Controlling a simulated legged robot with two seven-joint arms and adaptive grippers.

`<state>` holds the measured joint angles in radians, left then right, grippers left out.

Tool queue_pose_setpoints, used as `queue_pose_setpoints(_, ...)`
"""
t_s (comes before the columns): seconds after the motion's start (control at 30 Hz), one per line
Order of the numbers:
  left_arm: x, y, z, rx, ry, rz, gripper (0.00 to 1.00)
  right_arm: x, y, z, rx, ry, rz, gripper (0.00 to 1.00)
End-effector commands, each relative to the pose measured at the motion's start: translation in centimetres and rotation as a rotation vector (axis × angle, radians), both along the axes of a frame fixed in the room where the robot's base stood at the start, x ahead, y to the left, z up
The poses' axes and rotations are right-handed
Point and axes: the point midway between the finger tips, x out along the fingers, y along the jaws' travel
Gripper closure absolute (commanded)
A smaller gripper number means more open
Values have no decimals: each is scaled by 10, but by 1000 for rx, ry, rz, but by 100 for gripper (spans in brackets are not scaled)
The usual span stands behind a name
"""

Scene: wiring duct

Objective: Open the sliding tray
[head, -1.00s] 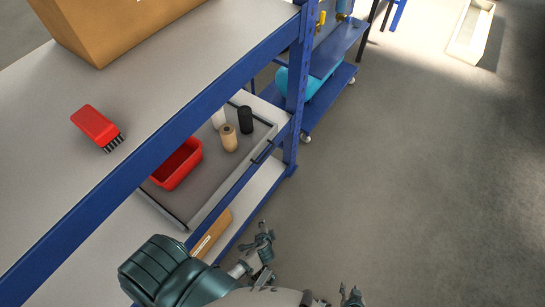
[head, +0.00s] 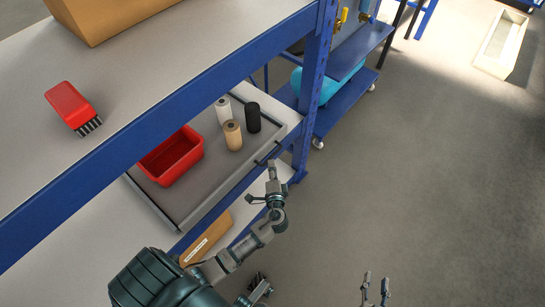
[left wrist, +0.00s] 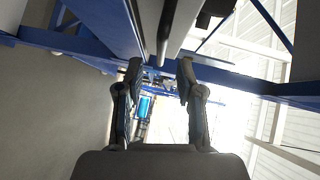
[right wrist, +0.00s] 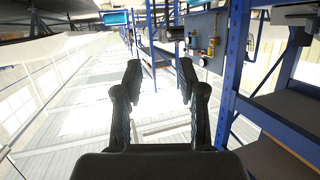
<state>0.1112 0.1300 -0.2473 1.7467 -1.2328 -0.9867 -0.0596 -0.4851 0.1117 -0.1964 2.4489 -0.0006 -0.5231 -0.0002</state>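The grey sliding tray (head: 207,186) sits on the shelf below the top board of the blue rack. It carries a red bin (head: 172,158) and white, tan and black cylinders. Its dark handle (head: 267,154) is at the front edge, near the blue post. My left gripper (head: 262,183) is open and empty, just in front of the handle; the head view does not show contact. In the left wrist view, its parted fingers (left wrist: 161,70) have a dark bar (left wrist: 165,35) just beyond and between them. My right gripper (head: 376,281) is open and empty over the floor; its spread fingers also show in the right wrist view (right wrist: 158,72).
A red brush (head: 72,106) and a cardboard box (head: 108,14) are on the top board. A blue rack post (head: 312,90) stands just right of the tray. A brown box (head: 206,240) lies on the lower shelf.

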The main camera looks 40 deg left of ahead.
Motion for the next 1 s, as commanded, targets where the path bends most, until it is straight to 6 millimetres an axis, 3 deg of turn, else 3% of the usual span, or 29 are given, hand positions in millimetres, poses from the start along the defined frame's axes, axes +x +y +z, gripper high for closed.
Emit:
queue_pose_setpoints(0.3,39,33,-9,2,1,1,63,9,6,20,43,-150,4,60)
queue_pose_setpoints(0.7,45,38,-9,-1,1,0,63,11,7,25,51,-178,4,60)
queue_pose_setpoints(0.87,45,38,-9,-1,1,0,100,12,7,25,51,-178,4,60)
queue_pose_setpoints(1.0,45,38,-9,-1,2,0,100,12,7,25,51,-178,4,60)
